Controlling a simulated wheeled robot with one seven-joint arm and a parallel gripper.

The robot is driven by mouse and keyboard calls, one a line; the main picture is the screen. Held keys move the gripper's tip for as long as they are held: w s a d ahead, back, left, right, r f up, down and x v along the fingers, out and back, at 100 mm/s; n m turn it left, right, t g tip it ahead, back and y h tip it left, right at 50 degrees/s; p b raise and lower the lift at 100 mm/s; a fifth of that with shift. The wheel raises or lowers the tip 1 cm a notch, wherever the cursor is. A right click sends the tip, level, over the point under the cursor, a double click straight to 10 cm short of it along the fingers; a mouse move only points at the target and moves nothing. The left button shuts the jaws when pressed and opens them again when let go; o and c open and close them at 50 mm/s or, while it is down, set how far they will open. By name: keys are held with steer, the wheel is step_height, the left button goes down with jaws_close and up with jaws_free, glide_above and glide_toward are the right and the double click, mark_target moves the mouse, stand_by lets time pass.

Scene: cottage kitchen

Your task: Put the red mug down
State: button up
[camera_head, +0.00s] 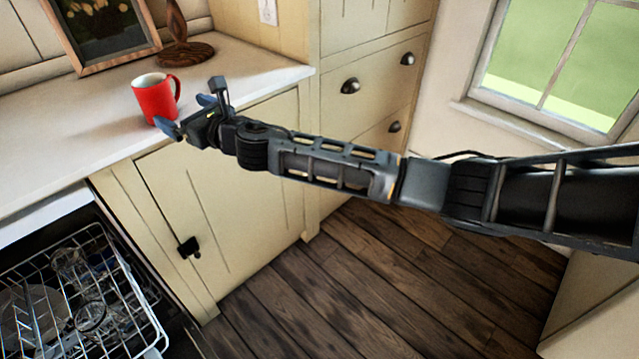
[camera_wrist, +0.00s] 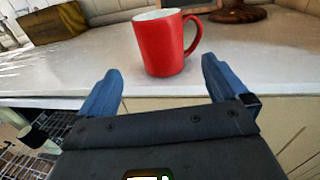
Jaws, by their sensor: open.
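The red mug (camera_head: 154,98) stands upright on the white countertop (camera_head: 70,128), close to its front edge. Its handle points right. In the wrist view the red mug (camera_wrist: 165,45) stands just beyond the fingertips, roughly centred between them. My gripper (camera_head: 187,113) is at the counter edge in front of the mug. In the wrist view my gripper (camera_wrist: 160,80) shows two blue fingers spread wide with nothing between them. The mug looks apart from both fingers.
A framed picture (camera_head: 103,35) and a wooden stand (camera_head: 187,52) are at the back of the counter. An open dishwasher rack (camera_head: 75,300) with dishes is below left. Cream cabinets (camera_head: 215,185) lie under the counter. The counter left of the mug is clear.

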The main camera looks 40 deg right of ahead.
steer(key=s+a+m+t+y, duration=0.1)
steer(key=s+a+m, duration=0.6)
steer(key=a, duration=0.3)
steer(key=s+a+m+y, duration=0.1)
steer(key=s+a+m, duration=0.6)
steer(key=a, duration=0.2)
steer(key=s+a+f+m+h, duration=0.1)
steer(key=s+f+m, duration=0.2)
steer(key=s+m, duration=0.5)
steer(key=s+d+f+m+g+h, duration=0.1)
steer(key=s+d+f+m, duration=0.2)
steer(key=s, duration=0.5)
steer(key=s+d+f+m+h, duration=0.1)
steer(key=s+d+m, duration=0.1)
steer(key=s+m, duration=0.45)
steer(key=s+d+f+m+g+h, duration=0.1)
steer(key=s+d+f+m+h, duration=0.15)
steer(key=s, duration=0.75)
steer(key=s+d+r+m+g, duration=0.1)
steer(key=s+d+r+m, duration=0.1)
steer(key=s+d, duration=0.3)
steer(key=s+d+r+m+g, duration=0.1)
steer(key=s+d, duration=0.4)
steer(key=s, duration=0.5)
step_height(320, 180, up, 2)
steer(key=shift+s+d+r+m, duration=0.1)
steer(key=shift+s+d+m, duration=0.2)
steer(key=shift+m, duration=0.3)
